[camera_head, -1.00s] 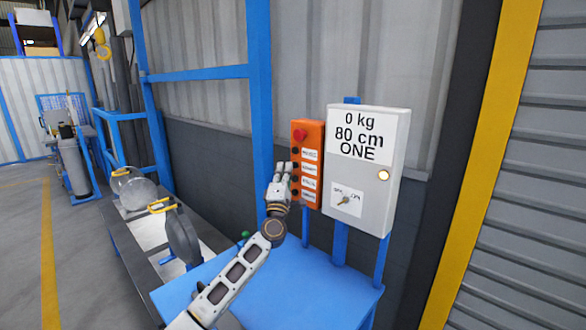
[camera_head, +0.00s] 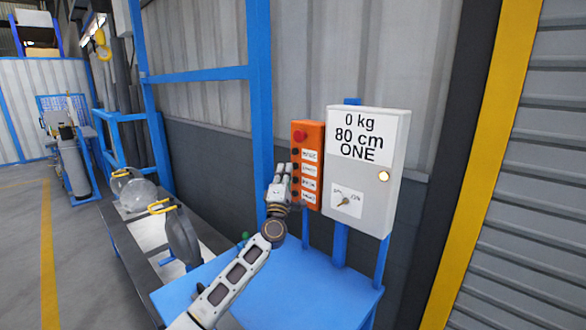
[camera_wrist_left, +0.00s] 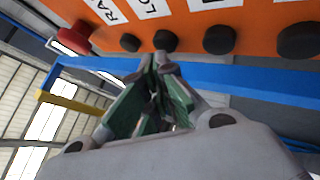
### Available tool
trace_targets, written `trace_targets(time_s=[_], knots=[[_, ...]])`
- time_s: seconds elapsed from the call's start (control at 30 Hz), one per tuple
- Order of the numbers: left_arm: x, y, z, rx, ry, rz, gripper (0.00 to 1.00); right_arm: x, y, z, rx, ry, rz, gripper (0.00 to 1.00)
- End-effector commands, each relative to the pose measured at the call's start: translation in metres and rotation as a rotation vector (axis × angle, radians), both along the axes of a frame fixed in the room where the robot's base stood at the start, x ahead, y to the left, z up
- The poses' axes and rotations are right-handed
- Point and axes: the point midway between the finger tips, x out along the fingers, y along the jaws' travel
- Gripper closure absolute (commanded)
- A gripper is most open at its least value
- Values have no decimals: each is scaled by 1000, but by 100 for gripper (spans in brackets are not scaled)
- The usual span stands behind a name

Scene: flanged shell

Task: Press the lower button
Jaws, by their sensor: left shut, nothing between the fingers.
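The orange control panel (camera_head: 314,140) hangs upright on the blue stand, with a red button (camera_head: 299,136) on top and a column of black buttons below. In the left wrist view, the second black button (camera_wrist_left: 165,40) from the red one sits by a label starting "LO", partly cut off. My left gripper (camera_head: 284,166) is shut and empty, its fingertips close to the panel's button side. In the wrist view its fingertips (camera_wrist_left: 156,67) lie just below the "LO" button. I cannot tell whether they touch it. My right gripper is not in view.
A grey box (camera_head: 368,155) reading "0 kg, 80 cm, ONE" stands just right of the panel. A blue table (camera_head: 310,285) lies below. A blue post (camera_head: 259,90) rises left of my gripper. Round handled objects (camera_head: 180,238) stand on the low bench at left.

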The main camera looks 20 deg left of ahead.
Motion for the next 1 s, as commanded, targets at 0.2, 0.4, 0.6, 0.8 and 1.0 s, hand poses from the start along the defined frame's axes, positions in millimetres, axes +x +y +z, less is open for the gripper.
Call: trace_targets(time_s=[0.2,0.4,0.6,0.8,1.0], knots=[[0,0,0,0,0,0,100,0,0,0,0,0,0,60],[0,0,0,0,0,0,100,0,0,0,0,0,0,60],[4,-1,0,0,0,0,100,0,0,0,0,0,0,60],[8,-3,0,0,1,0,100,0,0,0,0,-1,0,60],[8,-3,1,0,0,0,100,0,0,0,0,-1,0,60]])
